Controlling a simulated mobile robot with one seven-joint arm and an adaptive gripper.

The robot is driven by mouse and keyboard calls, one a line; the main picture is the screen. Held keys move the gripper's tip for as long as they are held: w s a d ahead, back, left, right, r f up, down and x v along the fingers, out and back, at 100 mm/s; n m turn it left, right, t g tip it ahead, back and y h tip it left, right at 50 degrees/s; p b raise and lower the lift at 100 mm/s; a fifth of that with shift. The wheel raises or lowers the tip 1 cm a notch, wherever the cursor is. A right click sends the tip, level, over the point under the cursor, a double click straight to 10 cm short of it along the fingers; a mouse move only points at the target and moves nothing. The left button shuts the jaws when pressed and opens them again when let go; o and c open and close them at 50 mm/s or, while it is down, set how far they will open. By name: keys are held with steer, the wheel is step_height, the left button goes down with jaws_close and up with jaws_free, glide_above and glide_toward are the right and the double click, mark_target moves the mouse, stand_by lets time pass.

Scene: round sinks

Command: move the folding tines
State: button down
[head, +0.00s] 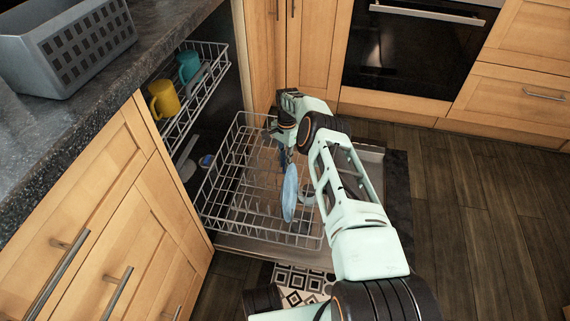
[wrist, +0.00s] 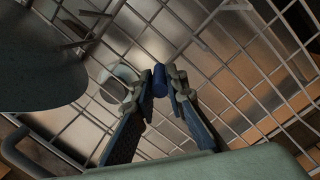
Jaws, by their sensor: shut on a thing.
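The lower dishwasher rack (head: 235,165) is pulled out, and wire tines (head: 245,195) show on its floor. My gripper (head: 283,157) reaches down into the rack, and its fingertips are hard to see in the head view. In the wrist view my gripper (wrist: 159,82) is shut on a small blue cylinder (wrist: 160,80) among the wires. It looks like a grip of the folding tines, but its link to them is not clear. I cannot tell whether the tines are upright or folded.
A pale blue plate (head: 290,192) stands on edge close to my arm; a grey dish (wrist: 50,60) fills the wrist view's upper left. The upper rack (head: 205,90) holds a yellow mug (head: 164,101) and a teal mug (head: 188,66). The floor (head: 480,200) is clear at right.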

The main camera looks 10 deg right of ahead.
steer(key=shift+d, duration=0.1)
steer(key=c, duration=1.9)
jaws_free()
steer(key=shift+c, duration=0.2)
steer(key=shift+r, duration=0.15)
step_height(320, 180, up, 12)
steer(key=w, duration=0.1)
steer(key=shift+w+d+f, duration=0.2)
steer(key=shift+w+d, duration=0.05)
steer(key=shift+c, duration=0.2)
